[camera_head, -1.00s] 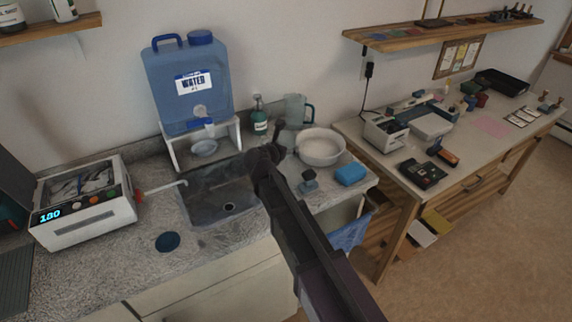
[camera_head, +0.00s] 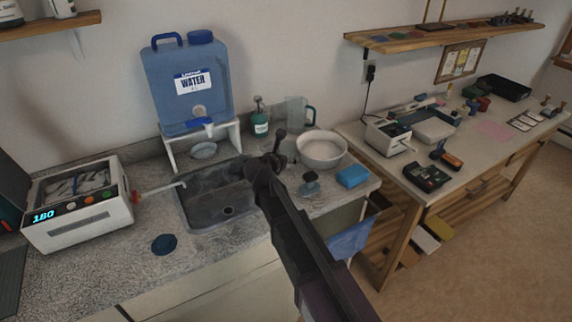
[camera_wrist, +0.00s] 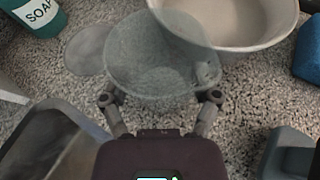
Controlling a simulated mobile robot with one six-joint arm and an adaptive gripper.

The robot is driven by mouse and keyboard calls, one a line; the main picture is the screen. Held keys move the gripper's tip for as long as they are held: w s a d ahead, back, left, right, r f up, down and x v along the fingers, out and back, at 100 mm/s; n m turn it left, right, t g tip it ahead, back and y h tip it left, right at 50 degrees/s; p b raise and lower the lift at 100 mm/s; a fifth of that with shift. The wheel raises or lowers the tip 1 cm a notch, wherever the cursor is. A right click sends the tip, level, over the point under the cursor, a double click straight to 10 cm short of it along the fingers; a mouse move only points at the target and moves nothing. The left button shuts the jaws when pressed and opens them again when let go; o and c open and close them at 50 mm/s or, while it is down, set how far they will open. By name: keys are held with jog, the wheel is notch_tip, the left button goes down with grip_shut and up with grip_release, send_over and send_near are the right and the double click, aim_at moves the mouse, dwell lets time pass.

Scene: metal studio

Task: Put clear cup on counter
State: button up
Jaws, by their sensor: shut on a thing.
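The clear cup (camera_wrist: 150,65) is a translucent grey vessel with a round outline in the wrist view, in front of the white bowl's rim. My gripper (camera_wrist: 160,98) is shut on it, one finger on each side of its near end. In the head view my gripper (camera_head: 279,143) is over the counter (camera_head: 90,270), between the sink and the bowl. There the cup is mostly hidden by my gripper. I cannot tell whether its base touches the counter.
The white bowl (camera_head: 321,150) is close on the right, with a blue sponge (camera_head: 352,175) in front. The sink (camera_head: 215,198) is left. Counter left of the dark blue disc (camera_head: 164,244) is clear.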

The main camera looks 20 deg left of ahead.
jog(key=shift+f+b, duration=0.6)
jog(key=shift+f, duration=0.3)
jog(key=shift+f, duration=0.15)
jog(key=o, duration=1)
jog(key=shift+r, duration=0.25)
jog(key=p+v, duration=0.4)
jog(key=v, duration=0.6)
jog(key=shift+s+r, duration=0.15)
jog(key=shift+s, duration=0.1)
jog(key=shift+s+a+r+p, duration=0.2)
jog(key=shift+s+p, duration=0.15)
jog(key=shift+s, duration=0.3)
